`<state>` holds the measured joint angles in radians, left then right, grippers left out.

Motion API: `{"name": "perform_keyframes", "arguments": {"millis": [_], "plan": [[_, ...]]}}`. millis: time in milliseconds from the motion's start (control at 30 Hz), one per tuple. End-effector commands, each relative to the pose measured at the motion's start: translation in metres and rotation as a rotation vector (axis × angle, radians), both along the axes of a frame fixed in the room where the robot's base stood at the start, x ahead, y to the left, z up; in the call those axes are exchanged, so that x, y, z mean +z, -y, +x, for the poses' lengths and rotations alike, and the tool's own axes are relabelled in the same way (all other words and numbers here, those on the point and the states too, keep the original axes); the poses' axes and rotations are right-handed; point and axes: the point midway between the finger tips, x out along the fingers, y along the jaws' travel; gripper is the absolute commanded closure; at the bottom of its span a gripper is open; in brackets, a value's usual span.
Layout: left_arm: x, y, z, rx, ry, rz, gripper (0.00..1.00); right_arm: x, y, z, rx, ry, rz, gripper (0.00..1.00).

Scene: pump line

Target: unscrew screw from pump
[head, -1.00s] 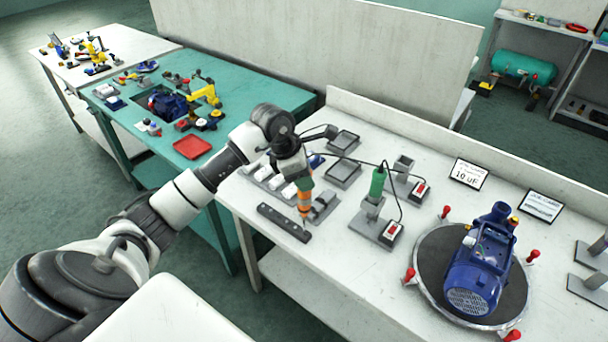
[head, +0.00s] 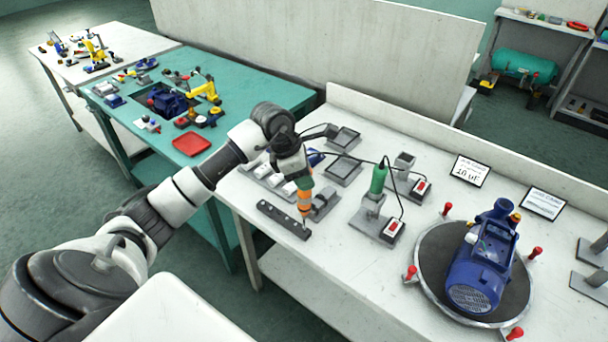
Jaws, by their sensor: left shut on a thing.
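The blue pump (head: 482,262) rests on a round dark turntable (head: 432,262) at the right of the white bench. My left gripper (head: 303,186) is at the end of my arm in the middle of the head view, far to the left of the pump. It is shut on an orange and green screwdriver (head: 305,203), which points down. The screwdriver's thin tip is over the right end of a dark bar (head: 278,217) with small holes; I cannot tell whether it touches. No separate screw is clear at this size. My right gripper is not in view.
A second green screwdriver (head: 378,180) stands in a grey holder between my gripper and the pump. Grey trays (head: 343,172) and small bins lie behind my gripper. Red knobs (head: 535,252) ring the turntable. A teal table (head: 240,98) stands at the left.

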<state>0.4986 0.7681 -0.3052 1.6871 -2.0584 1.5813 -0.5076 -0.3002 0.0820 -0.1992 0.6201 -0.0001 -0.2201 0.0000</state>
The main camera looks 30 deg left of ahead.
Motion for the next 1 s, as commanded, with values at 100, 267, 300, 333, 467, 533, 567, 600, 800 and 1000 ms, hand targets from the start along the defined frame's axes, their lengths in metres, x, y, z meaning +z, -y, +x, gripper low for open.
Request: {"name": "perform_keyframes", "arguments": {"millis": [100,267,300,333,467,533,567,600,800,1000], "plan": [[0.0012,-0.0002,0.0004,0.001,0.003,0.000,0.92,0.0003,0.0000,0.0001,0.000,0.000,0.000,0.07],[0.0012,-0.0002,0.0003,0.001,0.003,0.000,0.92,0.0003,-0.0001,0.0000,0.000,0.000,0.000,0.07],[0.0011,-0.0002,0.0004,0.001,0.003,0.000,0.92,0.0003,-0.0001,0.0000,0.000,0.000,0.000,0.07],[0.0011,-0.0002,0.0004,0.001,0.003,0.000,0.92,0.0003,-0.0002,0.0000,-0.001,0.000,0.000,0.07],[0.0004,-0.0002,0.0003,0.001,0.002,0.000,0.92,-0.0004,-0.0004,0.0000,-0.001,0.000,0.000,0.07],[-0.0003,-0.0003,0.0004,0.001,0.002,0.000,0.92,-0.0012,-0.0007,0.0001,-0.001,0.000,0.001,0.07],[-0.0007,-0.0002,0.0004,0.001,0.003,0.000,0.92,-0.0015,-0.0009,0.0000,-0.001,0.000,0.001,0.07],[-0.0012,-0.0003,0.0004,0.001,0.003,0.000,0.92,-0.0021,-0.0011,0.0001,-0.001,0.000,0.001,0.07],[-0.0035,-0.0003,0.0005,0.001,0.003,0.000,0.92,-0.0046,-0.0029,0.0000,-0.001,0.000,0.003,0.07],[-0.0059,-0.0003,0.0005,0.001,0.003,0.000,0.92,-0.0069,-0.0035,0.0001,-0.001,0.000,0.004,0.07]]}}
